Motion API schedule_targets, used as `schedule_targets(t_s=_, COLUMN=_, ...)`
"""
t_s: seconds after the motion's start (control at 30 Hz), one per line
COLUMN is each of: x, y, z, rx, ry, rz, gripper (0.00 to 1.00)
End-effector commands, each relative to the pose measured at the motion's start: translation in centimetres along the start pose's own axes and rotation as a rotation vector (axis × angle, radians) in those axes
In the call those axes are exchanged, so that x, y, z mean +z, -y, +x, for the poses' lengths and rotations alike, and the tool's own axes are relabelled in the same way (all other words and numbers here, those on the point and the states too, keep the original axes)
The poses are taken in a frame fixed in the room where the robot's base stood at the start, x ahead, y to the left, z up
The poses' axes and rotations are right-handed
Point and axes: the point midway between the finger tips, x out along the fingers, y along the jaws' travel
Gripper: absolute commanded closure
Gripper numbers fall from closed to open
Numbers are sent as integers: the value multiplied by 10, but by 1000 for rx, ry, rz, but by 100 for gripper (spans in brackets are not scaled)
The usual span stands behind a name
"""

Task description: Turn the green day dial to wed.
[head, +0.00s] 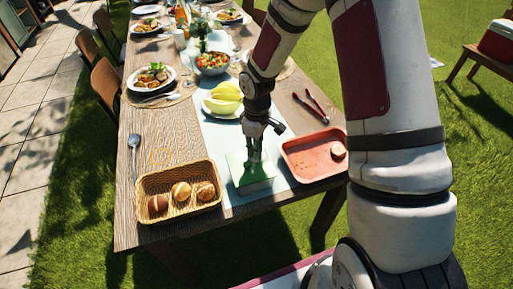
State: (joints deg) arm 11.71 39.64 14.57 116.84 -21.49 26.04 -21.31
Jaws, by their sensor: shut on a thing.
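The green day dial (240,167) stands on the pale runner near the front end of the table. It shows as a light green block with a pale top, partly hidden by my gripper. My gripper (257,164) points down over it, with its fingers at the dial, shut on a part of it. The knob between the fingers is hidden, and the day marks are too small to read.
A wicker basket of rolls (180,216) is close on the left, and a red tray (296,166) with a bun is close on the right. A plate with yellow fruit (225,103) stands behind. Tongs (311,106) and a spoon (134,157) lie on the wood.

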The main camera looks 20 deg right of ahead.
Motion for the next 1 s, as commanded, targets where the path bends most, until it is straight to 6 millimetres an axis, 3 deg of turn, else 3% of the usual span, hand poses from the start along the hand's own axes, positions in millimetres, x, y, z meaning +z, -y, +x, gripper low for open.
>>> schedule_targets(t_s=0.6, x=-1, y=0, z=0, rx=1, ry=-1, rz=581, gripper=100)
schedule_targets(t_s=1.0, x=0, y=0, z=0, rx=0, ry=-1, rz=858, gripper=100)
